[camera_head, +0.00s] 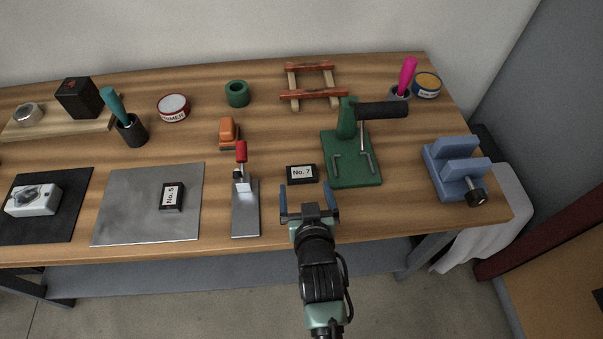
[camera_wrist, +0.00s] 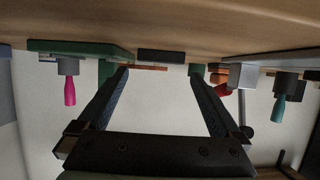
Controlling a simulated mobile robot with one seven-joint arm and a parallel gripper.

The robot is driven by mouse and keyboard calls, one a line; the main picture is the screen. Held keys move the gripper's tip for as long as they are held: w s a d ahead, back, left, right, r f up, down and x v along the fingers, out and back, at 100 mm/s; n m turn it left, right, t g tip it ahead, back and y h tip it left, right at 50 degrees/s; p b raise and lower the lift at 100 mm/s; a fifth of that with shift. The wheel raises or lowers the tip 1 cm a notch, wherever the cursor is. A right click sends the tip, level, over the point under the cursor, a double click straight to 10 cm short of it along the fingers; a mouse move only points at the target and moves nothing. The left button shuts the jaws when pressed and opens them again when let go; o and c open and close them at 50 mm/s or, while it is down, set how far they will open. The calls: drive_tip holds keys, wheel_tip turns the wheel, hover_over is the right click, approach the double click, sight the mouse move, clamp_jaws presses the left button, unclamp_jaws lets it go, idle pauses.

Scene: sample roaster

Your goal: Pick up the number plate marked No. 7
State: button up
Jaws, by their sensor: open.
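The number plate marked No. 7 (camera_head: 301,173) is a small black block with a white label, lying on the wooden bench between the grey metal strip and the green press. In the wrist view, which looks upside down, it seems to be the dark block (camera_wrist: 161,56) beyond the fingertips, its label not visible. My gripper (camera_head: 306,188) is open and empty at the near side of the plate, its two blue fingers apart and pointing toward it. The fingers also show in the wrist view (camera_wrist: 160,78). A second plate, No. 5 (camera_head: 171,195), lies on the grey metal sheet to the left.
The green press (camera_head: 352,173) with a black handle stands close right of the plate. The grey strip (camera_head: 245,222) with a red-handled clamp (camera_head: 241,152) is close left. A blue vise (camera_head: 456,172) is at the right end. Behind the plate the wood is clear up to the red-brown rack (camera_head: 314,93).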

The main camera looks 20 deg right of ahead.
sight(302, 175)
drive_tip(key=b+x, duration=0.1)
drive_tip(key=x, duration=0.4)
drive_tip(key=shift+w+f, duration=0.1)
drive_tip(key=c, duration=1.3)
